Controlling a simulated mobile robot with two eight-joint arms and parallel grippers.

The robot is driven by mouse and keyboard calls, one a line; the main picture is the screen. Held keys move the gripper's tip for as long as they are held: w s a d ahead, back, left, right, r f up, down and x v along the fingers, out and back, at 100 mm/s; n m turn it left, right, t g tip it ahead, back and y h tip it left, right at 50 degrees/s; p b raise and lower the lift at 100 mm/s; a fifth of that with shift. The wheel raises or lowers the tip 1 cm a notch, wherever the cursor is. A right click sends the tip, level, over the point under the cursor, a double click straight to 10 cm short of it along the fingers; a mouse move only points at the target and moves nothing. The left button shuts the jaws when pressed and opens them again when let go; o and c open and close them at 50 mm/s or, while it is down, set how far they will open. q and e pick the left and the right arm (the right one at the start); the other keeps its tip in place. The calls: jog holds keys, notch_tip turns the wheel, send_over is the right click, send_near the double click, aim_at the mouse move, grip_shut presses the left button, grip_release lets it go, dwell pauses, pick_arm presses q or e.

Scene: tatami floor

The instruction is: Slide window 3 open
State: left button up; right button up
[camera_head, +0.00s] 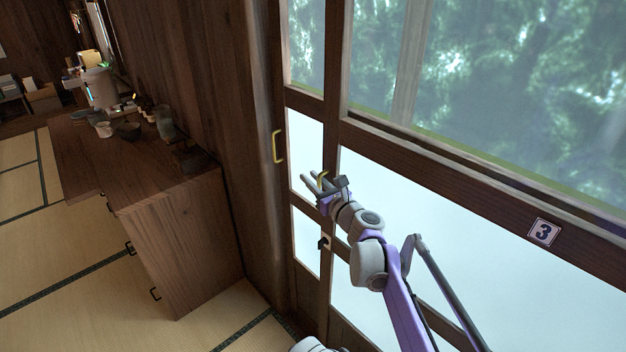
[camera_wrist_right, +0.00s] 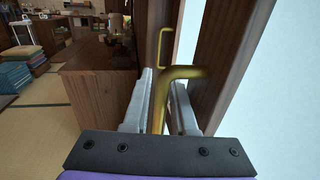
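Window 3 (camera_head: 440,172) is a dark wood sliding panel with glass above and pale panes below, marked by a "3" plate (camera_head: 544,232). A curved brass handle (camera_head: 322,181) is on its left upright. My right gripper (camera_head: 313,183) is at this handle. In the right wrist view, the handle (camera_wrist_right: 163,95) rises between the two fingers of my right gripper (camera_wrist_right: 162,100), with a visible gap between the fingers. The fingers look open around the handle; I cannot tell whether either touches it. My left gripper is not in view.
A second brass handle (camera_head: 278,147) is on the dark upright left of window 3. A wooden cabinet (camera_head: 175,235) with pots on top stands along the wall to the left. Tatami floor (camera_head: 75,290) lies clear in front of it.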

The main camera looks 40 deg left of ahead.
jog(key=shift+d, duration=0.15)
jog(key=b+v, duration=0.1)
jog(key=v, duration=0.9)
jog(key=shift+d, duration=0.25)
jog(key=shift+s, duration=0.1)
jog(key=s+d+f+n+h+p, duration=0.1)
jog(key=d+n+h, duration=0.25)
jog(key=d, duration=0.65)
jog(key=s+d+f+n+t+h+p, duration=0.15)
jog(key=d+n, duration=0.25)
jog(key=d, duration=0.6)
jog(key=s+d+n+h+p, duration=0.1)
jog(key=d+n+h, duration=0.25)
jog(key=d, duration=0.65)
jog(key=s+d+f+n+h, duration=0.3)
jog(key=s+d, duration=0.2)
jog(key=d, duration=0.4)
jog(key=s+d+f+n+h+p, duration=0.1)
jog(key=s+d+f+n+h, duration=0.2)
jog(key=d, duration=0.7)
jog(key=s+d+f+n+h+p, duration=0.1)
jog(key=s+d+f+n+h, duration=0.2)
jog(key=s+d, duration=0.5)
jog(key=shift+d+f+n, duration=0.3)
jog(key=shift+d+f, duration=0.25)
jog(key=shift+d, duration=0.25)
